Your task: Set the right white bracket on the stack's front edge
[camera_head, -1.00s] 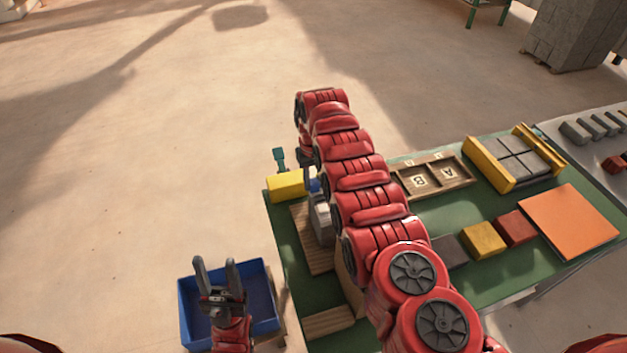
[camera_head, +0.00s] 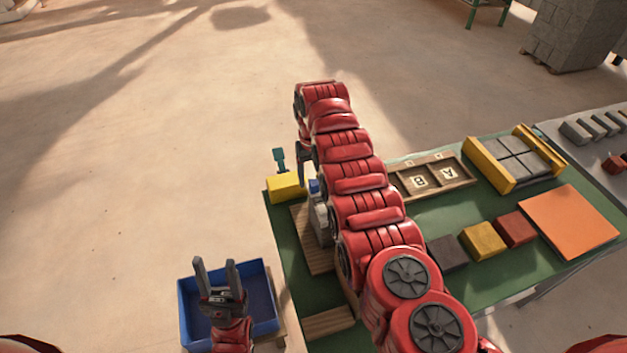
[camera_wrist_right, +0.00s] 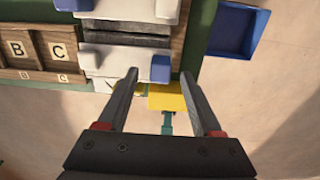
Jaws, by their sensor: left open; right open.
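The stack shows in the right wrist view as a dark grey slab (camera_wrist_right: 125,35) between two white brackets with blue ends. One white bracket (camera_wrist_right: 130,8) lies along its far edge at the top. The other white bracket (camera_wrist_right: 120,62) lies along the edge nearer my right gripper (camera_wrist_right: 159,75). That gripper is open and empty, its fingertips close to this nearer bracket; contact cannot be told. In the head view my right arm hides most of the stack (camera_head: 322,224). My left gripper (camera_head: 217,268) is open and empty above the blue bin (camera_head: 266,304).
A yellow block (camera_head: 286,187) with a teal part (camera_head: 279,158) stands at the table's left corner, beyond the stack. A wooden lettered tray (camera_head: 455,171), a grey slab (camera_head: 515,158) between yellow rails, coloured blocks and an orange plate (camera_head: 569,222) occupy the green table.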

